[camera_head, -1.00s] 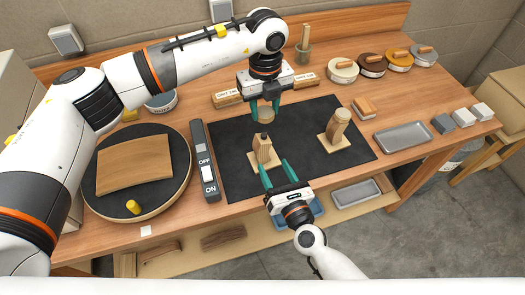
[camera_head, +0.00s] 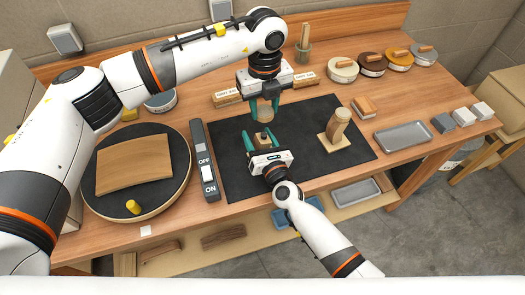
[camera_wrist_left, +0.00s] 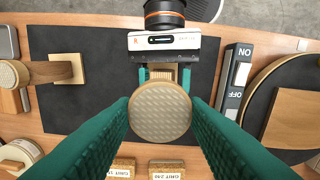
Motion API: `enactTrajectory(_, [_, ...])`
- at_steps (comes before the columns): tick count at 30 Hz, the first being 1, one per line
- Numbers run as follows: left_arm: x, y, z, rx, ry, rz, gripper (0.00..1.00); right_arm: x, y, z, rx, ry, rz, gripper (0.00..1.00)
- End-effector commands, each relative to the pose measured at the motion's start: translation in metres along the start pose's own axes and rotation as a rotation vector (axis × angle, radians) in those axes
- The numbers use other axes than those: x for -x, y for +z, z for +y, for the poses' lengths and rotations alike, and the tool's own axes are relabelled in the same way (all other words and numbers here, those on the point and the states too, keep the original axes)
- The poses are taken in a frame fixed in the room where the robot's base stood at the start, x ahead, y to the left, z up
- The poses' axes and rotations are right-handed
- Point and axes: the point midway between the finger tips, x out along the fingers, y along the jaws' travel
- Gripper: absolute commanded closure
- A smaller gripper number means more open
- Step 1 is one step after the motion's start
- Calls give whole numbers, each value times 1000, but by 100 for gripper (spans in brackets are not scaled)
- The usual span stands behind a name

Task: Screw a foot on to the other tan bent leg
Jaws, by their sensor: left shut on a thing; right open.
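My left gripper (camera_head: 264,108) is shut on a round tan foot (camera_head: 265,115) and holds it above a tan bent leg (camera_head: 263,142). The foot's textured round face fills the middle of the left wrist view (camera_wrist_left: 160,111). The leg has a dark tip at its top, apart from the foot. My right gripper (camera_head: 260,136) is open, with its fingers on either side of the leg; contact cannot be told. Its body hides the leg's lower part and base. Another tan bent leg (camera_head: 334,133) stands on a square base to the right, with a round foot (camera_head: 342,115) on top.
Both legs stand on a black mat (camera_head: 240,185). A switch strip (camera_head: 204,165) and a turntable with a curved wood panel (camera_head: 134,163) are at the left. Sanding blocks (camera_head: 228,98), round tins (camera_head: 343,70) and a grey tray (camera_head: 402,136) surround the mat.

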Motion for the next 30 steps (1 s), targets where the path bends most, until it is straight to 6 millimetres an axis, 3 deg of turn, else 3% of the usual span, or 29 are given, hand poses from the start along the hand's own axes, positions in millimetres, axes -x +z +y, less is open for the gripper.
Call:
enactTrajectory(3, [0,0,0,0,0,0,81,0,0,0,0,0,0,46])
enactTrajectory(13, [0,0,0,0,0,0,81,0,0,0,0,0,0,100])
enactTrajectory(20, [-7,0,0,0,-2,-1,81,1,0,0,-1,0,-1,100])
enactTrajectory(30, [-49,0,1,-1,-5,0,81,1,1,0,-2,0,-2,100])
